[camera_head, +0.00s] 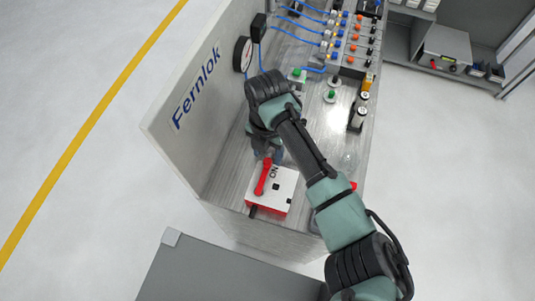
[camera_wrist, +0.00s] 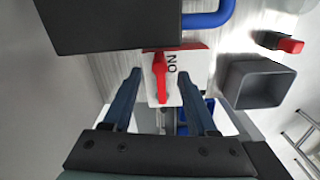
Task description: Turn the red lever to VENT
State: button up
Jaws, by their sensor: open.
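The red lever (camera_head: 263,177) sits on a white-topped box (camera_head: 286,187) with red sides, near the close end of the bench. The letters "ON" show beside the lever; I cannot see a VENT label. In the wrist view the red lever (camera_wrist: 161,77) lies lengthwise between my two dark blue fingers, with a gap on each side. My gripper (camera_head: 268,156) is open, just beyond the lever in the head view; it also shows in the wrist view (camera_wrist: 160,73). I cannot tell its height relative to the lever.
An upright "Fernlok" panel (camera_head: 196,90) stands left of the box, with a round gauge (camera_head: 242,54). Valves with blue tubes (camera_head: 333,35) fill the far bench. A grey cabinet (camera_head: 225,270) is in front. The wrist view shows a grey bin (camera_wrist: 258,84) at right.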

aim_at(267, 161)
jog(key=shift+f, duration=1.65)
grip_shut()
jog(key=shift+w+r, duration=0.1)
